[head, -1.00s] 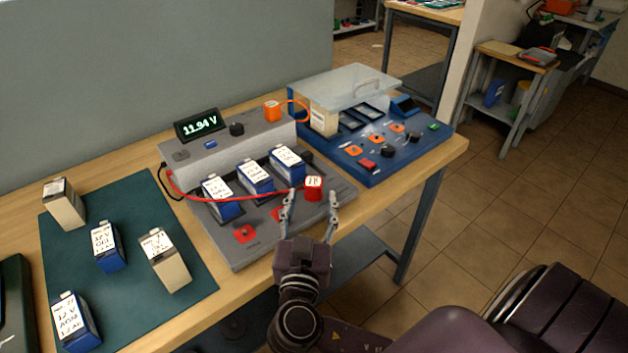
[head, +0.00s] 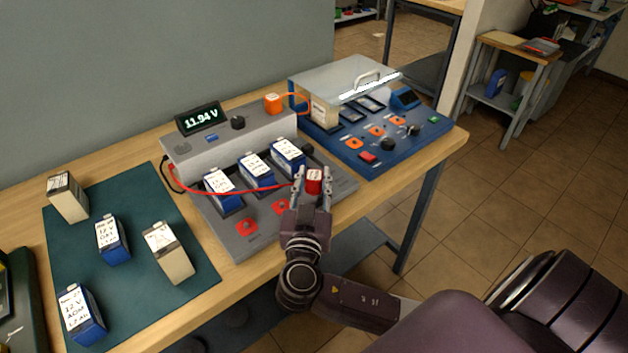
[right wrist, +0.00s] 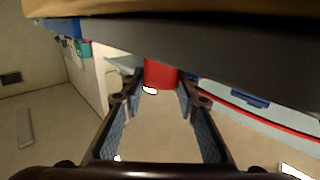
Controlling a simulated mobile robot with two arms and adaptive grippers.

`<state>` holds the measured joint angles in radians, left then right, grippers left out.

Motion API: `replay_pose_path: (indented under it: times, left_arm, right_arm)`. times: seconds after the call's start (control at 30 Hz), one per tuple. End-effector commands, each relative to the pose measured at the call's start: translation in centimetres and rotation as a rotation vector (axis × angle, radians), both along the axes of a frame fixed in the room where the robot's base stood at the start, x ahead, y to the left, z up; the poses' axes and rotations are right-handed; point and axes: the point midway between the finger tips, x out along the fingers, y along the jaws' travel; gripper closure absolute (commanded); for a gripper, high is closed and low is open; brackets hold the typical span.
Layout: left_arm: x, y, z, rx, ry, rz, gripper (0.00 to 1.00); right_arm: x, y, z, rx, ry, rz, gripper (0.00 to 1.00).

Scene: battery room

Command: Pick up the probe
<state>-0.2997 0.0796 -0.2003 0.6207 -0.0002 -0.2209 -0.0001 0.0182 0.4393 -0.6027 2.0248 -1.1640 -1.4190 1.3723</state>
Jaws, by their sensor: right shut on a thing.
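The red probe (head: 314,182), a small block with a white label on top and a red cable (head: 240,191), is at the front right of the grey tester (head: 215,240). My right gripper (head: 314,175) is shut on it, one finger at each side. In the right wrist view the red probe (right wrist: 160,74) shows between the fingertips (right wrist: 158,88). I cannot tell whether it still touches the tester. My left gripper is not in view.
Several batteries stand on the green mat (head: 140,300) at left. Three blue batteries stand on the tester, beside a display (head: 201,121) reading 11.94 V. An orange block (head: 273,103) sits on the tester's back. A blue panel (head: 350,157) with a clear lid (head: 335,82) stands at right.

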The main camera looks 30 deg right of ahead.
Motion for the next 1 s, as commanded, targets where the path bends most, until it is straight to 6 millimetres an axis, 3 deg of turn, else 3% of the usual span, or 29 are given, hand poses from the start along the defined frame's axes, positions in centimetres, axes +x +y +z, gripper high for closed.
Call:
replay_pose_path:
  times: [0.1, 0.37, 0.57, 0.77, 1.0]
  left_arm:
    - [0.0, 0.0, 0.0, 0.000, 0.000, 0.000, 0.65]
    - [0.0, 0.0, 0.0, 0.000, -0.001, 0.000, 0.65]
    - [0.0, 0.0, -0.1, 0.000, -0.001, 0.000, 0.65]
    - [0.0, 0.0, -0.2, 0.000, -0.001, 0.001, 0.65]
    - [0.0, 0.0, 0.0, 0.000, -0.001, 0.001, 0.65]
  right_arm:
    - [0.0, 0.0, 0.0, 0.000, 0.000, 0.000, 0.96]
    - [0.0, 0.0, 0.1, 0.001, -0.001, 0.000, 0.96]
    - [0.0, 0.1, 1.5, 0.005, -0.004, 0.001, 0.96]
    - [0.0, 0.1, 5.6, 0.008, -0.009, 0.000, 0.96]
    - [0.0, 0.1, 12.8, 0.010, -0.012, 0.001, 0.96]
